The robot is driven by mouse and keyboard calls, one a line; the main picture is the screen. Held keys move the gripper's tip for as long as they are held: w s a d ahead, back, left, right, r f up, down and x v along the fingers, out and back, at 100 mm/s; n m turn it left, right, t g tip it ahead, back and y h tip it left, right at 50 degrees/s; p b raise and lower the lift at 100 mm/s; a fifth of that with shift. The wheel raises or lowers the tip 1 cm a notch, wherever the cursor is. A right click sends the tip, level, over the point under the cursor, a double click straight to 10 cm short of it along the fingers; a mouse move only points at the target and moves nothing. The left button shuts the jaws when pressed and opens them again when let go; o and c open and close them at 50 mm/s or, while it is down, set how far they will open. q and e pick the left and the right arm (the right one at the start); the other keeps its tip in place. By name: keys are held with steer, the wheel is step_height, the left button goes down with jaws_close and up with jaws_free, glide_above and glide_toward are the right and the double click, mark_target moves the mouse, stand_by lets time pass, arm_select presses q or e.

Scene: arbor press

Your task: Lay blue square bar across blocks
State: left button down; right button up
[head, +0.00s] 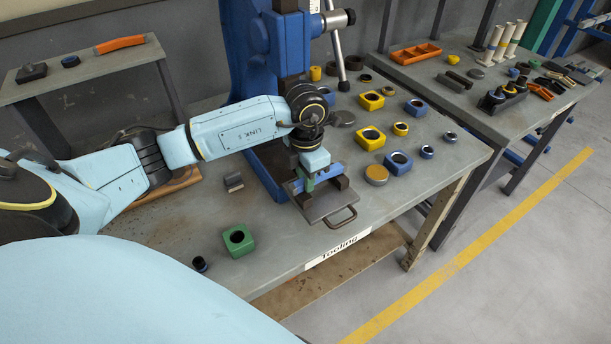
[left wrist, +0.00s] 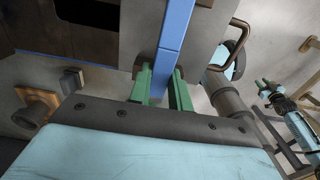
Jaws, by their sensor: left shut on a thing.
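My left gripper (head: 308,182) is shut on the blue square bar (head: 328,172), with its green fingers (left wrist: 162,85) on either side of the bar (left wrist: 178,35). The bar lies over the grey plate with a handle (head: 322,207) at the foot of the blue press (head: 274,45). Dark blocks show near the bar's ends, one at the right (head: 342,182) and one at the left (head: 296,187). I cannot tell whether the bar touches both blocks. My right gripper (left wrist: 265,88) shows small at the right of the left wrist view, away from the bar.
A green holed block (head: 238,241) and a small dark cylinder (head: 200,264) stand at the table's front left. Yellow (head: 370,138) and blue (head: 398,163) holed blocks and several rings stand right of the press. The press lever (head: 338,50) rises behind my wrist.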

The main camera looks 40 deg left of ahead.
arm_select(q)
steer(key=shift+f, duration=0.1)
steer(key=c, duration=1.2)
jaws_free()
step_height(320, 180, up, 14)
steer(key=b, duration=0.1)
steer(key=shift+f, duration=0.25)
